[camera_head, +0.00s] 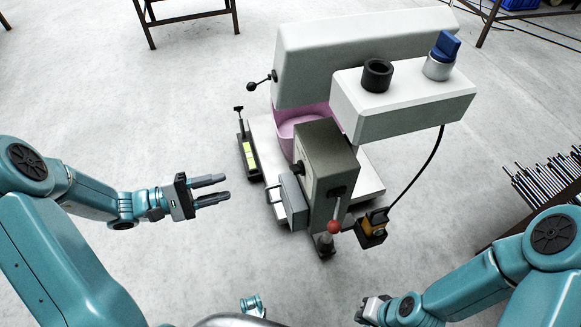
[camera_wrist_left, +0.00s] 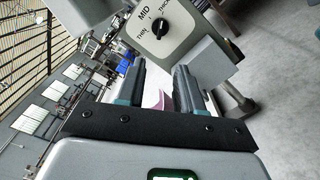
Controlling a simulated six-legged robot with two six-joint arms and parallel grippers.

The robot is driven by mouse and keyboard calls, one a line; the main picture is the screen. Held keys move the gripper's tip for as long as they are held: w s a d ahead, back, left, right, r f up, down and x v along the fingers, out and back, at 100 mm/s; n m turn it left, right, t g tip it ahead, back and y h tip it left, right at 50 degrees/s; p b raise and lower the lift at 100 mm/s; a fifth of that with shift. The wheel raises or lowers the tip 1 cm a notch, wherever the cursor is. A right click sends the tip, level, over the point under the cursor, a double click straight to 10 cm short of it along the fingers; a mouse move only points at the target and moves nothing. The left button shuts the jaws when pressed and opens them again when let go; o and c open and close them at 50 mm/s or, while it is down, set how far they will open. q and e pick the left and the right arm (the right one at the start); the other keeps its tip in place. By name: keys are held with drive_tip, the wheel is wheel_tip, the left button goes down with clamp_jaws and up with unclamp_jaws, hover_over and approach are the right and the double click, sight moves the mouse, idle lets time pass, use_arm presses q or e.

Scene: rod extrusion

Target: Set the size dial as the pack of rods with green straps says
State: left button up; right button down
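The size dial (camera_wrist_left: 159,28) is a black knob on a grey plate in the left wrist view. THIN, MID and THICK are printed around it; I cannot read surely which mark it points to. In the head view its plate is on the left side of the dark grey box (camera_head: 327,165). My left gripper (camera_head: 211,190) is open and empty, left of that box and apart from it; its fingers also show in the left wrist view (camera_wrist_left: 159,88). My right gripper (camera_head: 367,309) is low in the head view, its fingers unclear. Rods (camera_head: 550,178) lie at the right; no green straps are discernible.
The large grey machine (camera_head: 365,45) stands behind the dial box with a pink tub (camera_head: 302,119) in it. A red-knobbed lever (camera_head: 334,226) and a hanging control box (camera_head: 372,228) are at the front.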

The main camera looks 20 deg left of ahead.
sight(291, 170)
use_arm(q)
drive_tip(key=b+x, duration=0.2)
drive_tip(key=x, duration=1.4)
drive_tip(key=shift+s, duration=0.1)
clamp_jaws()
